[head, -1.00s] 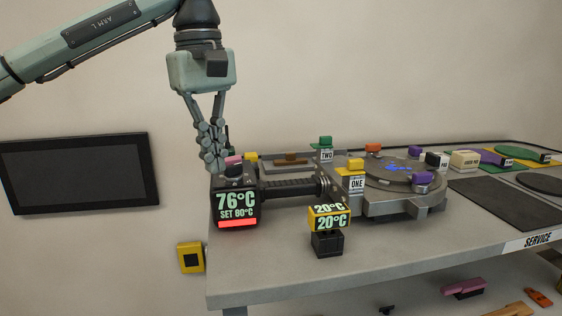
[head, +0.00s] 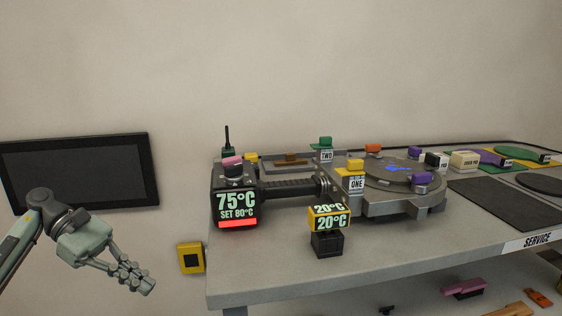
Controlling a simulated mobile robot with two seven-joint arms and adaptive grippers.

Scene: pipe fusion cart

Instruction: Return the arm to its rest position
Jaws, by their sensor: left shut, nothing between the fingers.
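My left gripper (head: 136,280) is at the lower left in the head view, left of the cart (head: 270,279) and below the dark wall screen. Its fingers are shut and hold nothing. It points to the right and slightly down, apart from the cart's edge. My left arm comes in from the left edge, low in the picture. My right gripper is not in view.
On the cart's left end stands a heater unit (head: 236,205) reading 75°C, set 80°C. A small display (head: 329,218) reads 20°C twice. A round plate fixture (head: 398,175) stands behind. A yellow box (head: 191,257) is on the wall beside the cart, and a dark screen (head: 78,172) hangs at left.

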